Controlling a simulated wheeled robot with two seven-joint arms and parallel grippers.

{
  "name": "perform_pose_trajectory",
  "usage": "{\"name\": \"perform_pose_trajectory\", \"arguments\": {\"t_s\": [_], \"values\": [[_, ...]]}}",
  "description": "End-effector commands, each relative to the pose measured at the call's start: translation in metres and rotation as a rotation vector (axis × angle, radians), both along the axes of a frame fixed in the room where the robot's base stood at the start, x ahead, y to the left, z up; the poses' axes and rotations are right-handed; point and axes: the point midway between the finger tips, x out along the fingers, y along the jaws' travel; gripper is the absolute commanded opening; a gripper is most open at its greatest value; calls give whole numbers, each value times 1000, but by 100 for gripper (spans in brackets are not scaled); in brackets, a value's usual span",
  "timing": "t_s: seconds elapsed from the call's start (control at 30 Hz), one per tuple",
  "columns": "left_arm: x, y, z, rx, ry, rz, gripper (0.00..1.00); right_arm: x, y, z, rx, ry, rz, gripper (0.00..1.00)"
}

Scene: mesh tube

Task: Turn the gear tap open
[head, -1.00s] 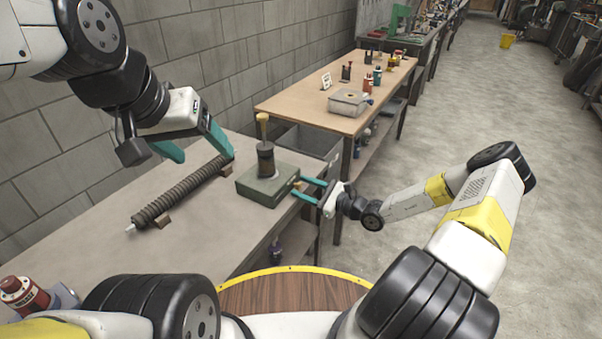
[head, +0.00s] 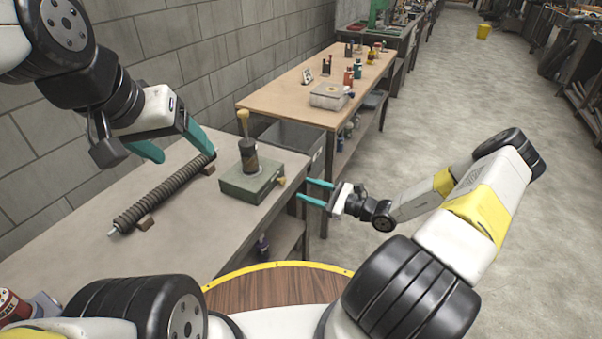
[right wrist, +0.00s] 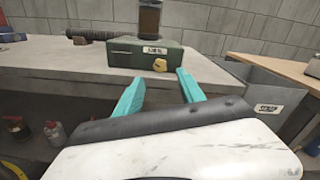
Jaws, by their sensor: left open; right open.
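A green metal box (head: 238,186) stands on the near bench with a dark cylinder (head: 248,157) and a yellowish upright handle (head: 243,122) on top. A small yellow tap knob (head: 281,181) sticks out of its right side; the right wrist view shows it as a lobed knob (right wrist: 160,65) at the box's lower edge. My right gripper (head: 304,189) is open and empty, pointing at the knob with a gap between. In the right wrist view the knob lies ahead of the fingertips (right wrist: 160,77). My left gripper (head: 184,156) is open above the ribbed tube's far end.
A dark ribbed tube (head: 165,194) lies on supports along the grey bench (head: 185,245), left of the box. A wooden-topped table (head: 290,95) with bottles and a pale box stands behind. The floor to the right is free.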

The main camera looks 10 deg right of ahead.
Motion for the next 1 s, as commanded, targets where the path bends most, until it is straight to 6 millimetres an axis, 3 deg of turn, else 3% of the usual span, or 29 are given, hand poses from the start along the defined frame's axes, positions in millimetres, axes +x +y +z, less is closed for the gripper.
{"name": "perform_pose_trajectory", "arguments": {"t_s": [0.4, 1.0], "values": [[0, 0, 0, 0, 0, 0, 72, 4, 4, 2, 277, 417, 1, 46], [0, 0, 0, 0, 0, 0, 72, 44, 65, 2, 286, 431, 2, 46]]}}
